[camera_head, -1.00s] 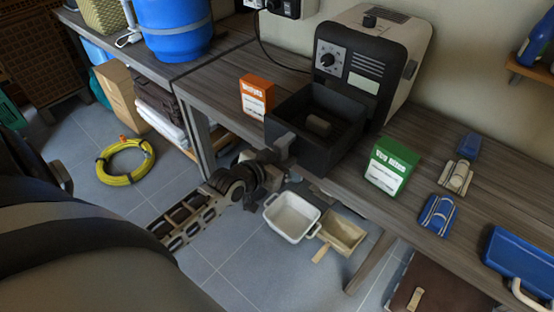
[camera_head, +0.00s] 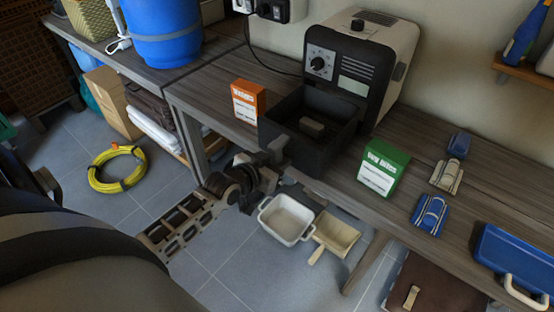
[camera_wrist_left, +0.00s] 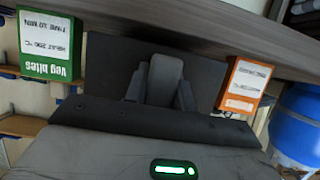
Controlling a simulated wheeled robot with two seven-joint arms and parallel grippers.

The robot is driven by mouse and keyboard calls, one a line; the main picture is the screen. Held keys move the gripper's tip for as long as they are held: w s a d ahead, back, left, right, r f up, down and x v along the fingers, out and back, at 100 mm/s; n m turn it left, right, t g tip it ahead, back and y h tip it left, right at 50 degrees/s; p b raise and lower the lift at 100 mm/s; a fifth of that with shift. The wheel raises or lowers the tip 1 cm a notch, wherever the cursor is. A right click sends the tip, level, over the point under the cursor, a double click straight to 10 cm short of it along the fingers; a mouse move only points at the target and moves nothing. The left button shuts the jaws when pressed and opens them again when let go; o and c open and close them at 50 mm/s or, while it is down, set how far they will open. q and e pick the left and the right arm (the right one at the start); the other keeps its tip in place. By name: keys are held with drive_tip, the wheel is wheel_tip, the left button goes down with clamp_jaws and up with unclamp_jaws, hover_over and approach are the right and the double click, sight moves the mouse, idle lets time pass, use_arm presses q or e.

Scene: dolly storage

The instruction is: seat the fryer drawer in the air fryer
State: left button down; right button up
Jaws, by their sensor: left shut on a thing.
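The air fryer (camera_head: 385,50), pale with a dark front, knob and vents, stands at the back of the workbench. The dark open-topped fryer drawer (camera_head: 325,155) sticks out in front of it, over the bench's front edge, with a small brown piece (camera_head: 312,127) inside. Whether its back end is within the fryer opening is hidden. My left gripper (camera_head: 277,148) is shut on the drawer's handle at the front. In the left wrist view, the handle (camera_wrist_left: 165,75) lies between the fingers, before the dark drawer front (camera_wrist_left: 108,70). My right gripper is not in view.
An orange box (camera_head: 248,101) stands close left of the drawer and a green box (camera_head: 383,169) close right. Blue and cream items (camera_head: 432,215) and a blue case (camera_head: 512,262) lie farther right. A white dish (camera_head: 287,220) and wooden scoop (camera_head: 334,238) show below the edge.

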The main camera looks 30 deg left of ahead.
sight(286, 149)
use_arm(q)
drive_tip(key=shift+w+r, duration=0.25)
drive_tip(key=shift+w+d+b, duration=0.1)
drive_tip(key=shift+w+b, duration=0.35)
drive_tip(key=shift+w, duration=0.85)
drive_tip(key=shift+w+d+b, duration=0.1)
drive_tip(key=shift+w+b, duration=0.3)
drive_tip(key=shift+w, duration=0.95)
idle(0.5)
